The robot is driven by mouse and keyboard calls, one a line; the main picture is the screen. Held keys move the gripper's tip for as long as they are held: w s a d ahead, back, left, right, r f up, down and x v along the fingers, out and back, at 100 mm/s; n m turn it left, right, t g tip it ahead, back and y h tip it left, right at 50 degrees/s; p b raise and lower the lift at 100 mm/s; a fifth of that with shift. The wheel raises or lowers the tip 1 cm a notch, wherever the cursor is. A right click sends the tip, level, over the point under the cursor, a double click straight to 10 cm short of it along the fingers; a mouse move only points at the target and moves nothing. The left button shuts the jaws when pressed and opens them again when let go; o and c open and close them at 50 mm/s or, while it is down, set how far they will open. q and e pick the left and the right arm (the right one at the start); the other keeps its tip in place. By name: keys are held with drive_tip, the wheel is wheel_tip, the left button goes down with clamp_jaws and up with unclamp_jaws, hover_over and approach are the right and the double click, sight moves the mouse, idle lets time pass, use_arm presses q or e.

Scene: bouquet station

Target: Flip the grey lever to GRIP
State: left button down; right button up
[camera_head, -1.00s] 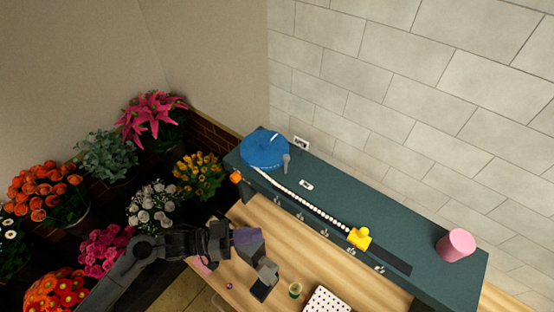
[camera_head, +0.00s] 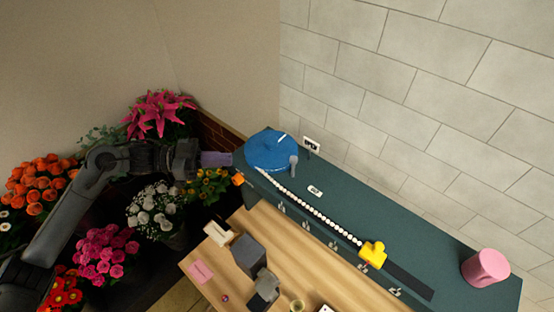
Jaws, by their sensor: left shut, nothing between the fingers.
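A small grey lever (camera_head: 293,165) stands upright on the dark teal shelf (camera_head: 400,240), at the right edge of a round blue disc (camera_head: 268,150). A small black-and-white label (camera_head: 311,145) is on the wall side behind it; its words are too small to read. My left gripper (camera_head: 226,159), with a purple hand section, is shut and empty just left of the blue disc, apart from the lever. Its fingertips are hard to make out. My right gripper is not in view.
A row of white beads (camera_head: 310,207) runs along the shelf to a yellow piece (camera_head: 373,253). A pink cylinder (camera_head: 485,267) stands at the right end. Grey objects (camera_head: 249,256) stand on the wooden table. Potted flowers fill the left.

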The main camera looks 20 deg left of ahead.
use_arm(q)
drive_tip(key=shift+w+d, duration=0.1)
drive_tip(key=shift+d, duration=0.05)
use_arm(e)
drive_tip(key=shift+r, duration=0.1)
use_arm(q)
drive_tip(key=p, duration=0.4)
approach(293, 168)
drive_tip(key=w+d+r, duration=0.1)
drive_tip(key=d, duration=0.1)
drive_tip(key=w+d+r, duration=0.1)
drive_tip(key=d, duration=0.1)
drive_tip(key=shift+w+r, duration=0.3)
drive_tip(key=shift+r, duration=0.05)
drive_tip(key=shift+w+d+f, duration=0.2)
drive_tip(key=shift+w+d, duration=0.1)
drive_tip(key=shift+d, duration=0.25)
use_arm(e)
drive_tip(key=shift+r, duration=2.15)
